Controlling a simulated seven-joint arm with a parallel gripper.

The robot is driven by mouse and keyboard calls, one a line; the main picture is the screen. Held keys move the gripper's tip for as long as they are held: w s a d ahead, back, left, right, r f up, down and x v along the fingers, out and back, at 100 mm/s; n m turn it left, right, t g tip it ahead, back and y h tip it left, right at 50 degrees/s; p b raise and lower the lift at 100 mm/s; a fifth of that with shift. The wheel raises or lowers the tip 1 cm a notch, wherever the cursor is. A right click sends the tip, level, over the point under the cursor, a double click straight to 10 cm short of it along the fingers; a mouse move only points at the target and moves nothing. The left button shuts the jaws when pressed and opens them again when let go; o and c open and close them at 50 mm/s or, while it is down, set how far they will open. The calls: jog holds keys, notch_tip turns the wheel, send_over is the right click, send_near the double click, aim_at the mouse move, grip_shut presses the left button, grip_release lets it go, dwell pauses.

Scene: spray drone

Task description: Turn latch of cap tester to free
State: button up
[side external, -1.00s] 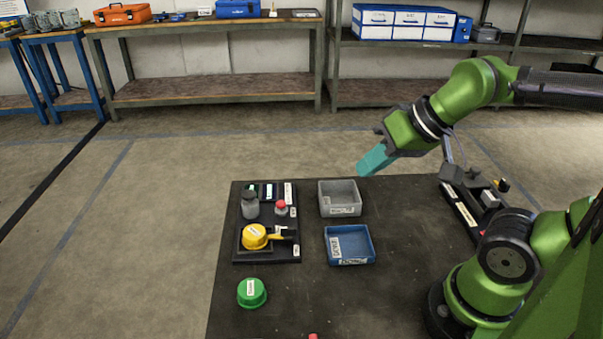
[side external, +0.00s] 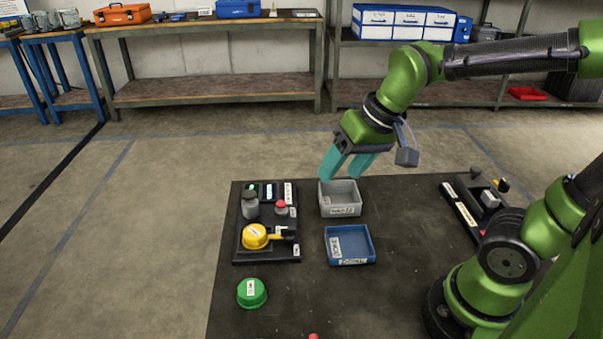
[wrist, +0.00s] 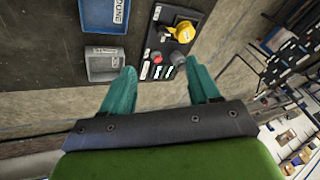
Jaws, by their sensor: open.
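The tester is a black panel (side external: 265,258) on the left of the dark table. A yellow cap (side external: 255,236) sits at its near end with a dark latch-like arm (side external: 284,235) on its right; I cannot read the latch's setting. A grey cylinder (side external: 250,206) and a red button (side external: 281,208) stand farther back on it. My gripper (side external: 340,176) is open and empty, up and right of the panel, with its teal fingers near the grey tray in the picture. In the wrist view the fingers (wrist: 160,72) spread toward the panel, and the yellow cap (wrist: 181,30) shows beyond.
A grey tray (side external: 341,211) and a blue tray (side external: 368,259) stand right of the panel. A green cap (side external: 252,293) lies in front of it. A black fixture (side external: 468,215) is at the table's right. The table's middle right is clear.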

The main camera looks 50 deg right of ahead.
aim_at(288, 227)
jog(key=w+a+f+m+g+h, duration=0.25)
jog(key=w+m+g, duration=0.25)
jog(key=w, duration=0.6)
jog(key=shift+y, duration=0.45)
jog(key=f, duration=1.6)
jog(key=shift+w+a+f, duration=0.1)
jog(key=shift+a+f, duration=0.15)
jog(key=shift+c, duration=0.5)
jog(key=c, duration=0.9)
